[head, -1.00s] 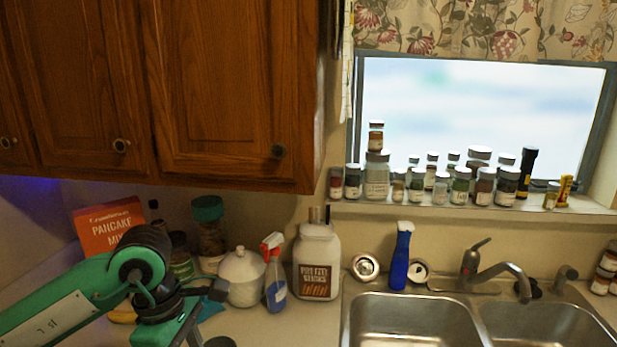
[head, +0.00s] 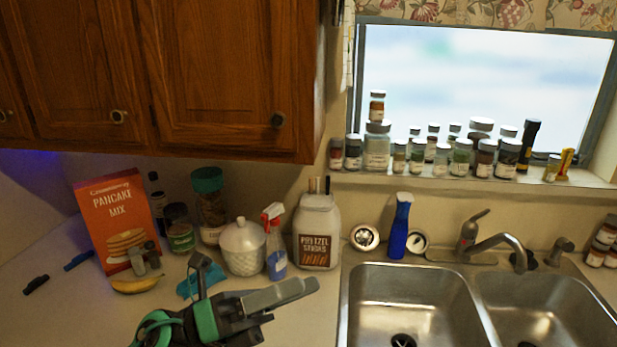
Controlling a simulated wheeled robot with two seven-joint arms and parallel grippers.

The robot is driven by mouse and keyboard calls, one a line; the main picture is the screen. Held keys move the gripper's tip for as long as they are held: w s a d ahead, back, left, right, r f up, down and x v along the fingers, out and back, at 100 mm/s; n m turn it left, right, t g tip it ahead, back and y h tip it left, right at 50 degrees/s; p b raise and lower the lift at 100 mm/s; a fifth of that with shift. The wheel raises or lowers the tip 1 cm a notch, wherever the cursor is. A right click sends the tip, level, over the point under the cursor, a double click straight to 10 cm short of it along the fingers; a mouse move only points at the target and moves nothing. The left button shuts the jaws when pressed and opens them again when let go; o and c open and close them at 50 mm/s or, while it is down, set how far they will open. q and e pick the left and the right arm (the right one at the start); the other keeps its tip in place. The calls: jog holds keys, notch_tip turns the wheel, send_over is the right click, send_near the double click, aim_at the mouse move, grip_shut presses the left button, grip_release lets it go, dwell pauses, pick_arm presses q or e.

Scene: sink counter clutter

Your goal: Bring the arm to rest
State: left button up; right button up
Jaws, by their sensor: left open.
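My left gripper (head: 256,275) is in the lower middle of the head view, over the counter left of the sink. Its jaws are open and I see nothing held between them. One dark finger points up in front of a teal cloth (head: 186,287). A longer grey finger points right, in front of the white lidded jar (head: 243,250) and the pretzel sticks jar (head: 317,235). My left arm comes in at the bottom edge, mostly out of frame. My right gripper is not in view.
A pancake mix box (head: 112,212), banana (head: 136,286), spice jars (head: 208,205) and red-topped spray bottle (head: 276,252) stand behind the gripper. A blue spray bottle (head: 400,228) stands behind the double sink (head: 410,283). Wooden cabinets (head: 225,75) hang above.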

pick_arm(q)
jog(key=w+a+f+n+t+y, duration=0.2)
jog(key=w+a+n+t+y, duration=0.3)
jog(key=n+t, duration=0.6)
jog(key=w+a+f+n+t+y, duration=0.3)
jog(key=n+t+y, duration=0.4)
jog(key=n, duration=0.6)
jog(key=a+f+n+g+y, duration=0.2)
jog(key=a+f+n+y, duration=0.35)
jog(key=f, duration=0.25)
jog(key=a+f+n+g+y, duration=0.1)
jog(key=a+f+n+y, duration=0.35)
jog(key=f+n, duration=0.3)
jog(key=s+a+f+n+g+y, duration=0.1)
jog(key=s+f+n+g, duration=0.1)
jog(key=s+f+g, duration=0.7)
jog(key=s+a+f+n+g, duration=0.2)
jog(key=s+f+n+g, duration=0.15)
jog(key=s+f, duration=0.85)
notch_tip(320, 180, down, 29)
jog(key=m+g, duration=0.1)
jog(key=g, duration=0.1)
jog(key=s+a+f+g, duration=0.1)
jog(key=s+a+f, duration=0.2)
jog(key=s+f, duration=1.7)
jog(key=shift+f, duration=0.3)
